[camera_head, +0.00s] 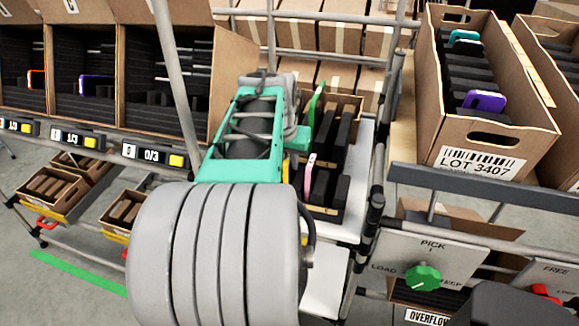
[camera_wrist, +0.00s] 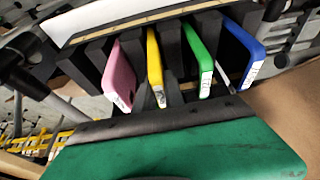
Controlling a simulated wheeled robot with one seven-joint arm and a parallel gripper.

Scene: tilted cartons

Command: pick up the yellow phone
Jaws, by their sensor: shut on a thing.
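The yellow phone (camera_wrist: 154,58) stands on edge in a slot between dark dividers in the wrist view. A white label shows on its near end. My gripper (camera_wrist: 158,92) is at that near end, with its grey fingers shut on the yellow phone. The fingertips are partly hidden by the gripper's green body. In the head view my wrist hides the gripper and most of the phone. The phone still sits among the dividers.
A pink phone (camera_wrist: 119,76) stands left of the yellow one, a green phone (camera_wrist: 199,58) and a blue phone (camera_wrist: 243,52) to its right. The head view shows a carton with purple (camera_head: 485,101) and teal (camera_head: 464,37) phones at right, and a control panel (camera_head: 430,262) below.

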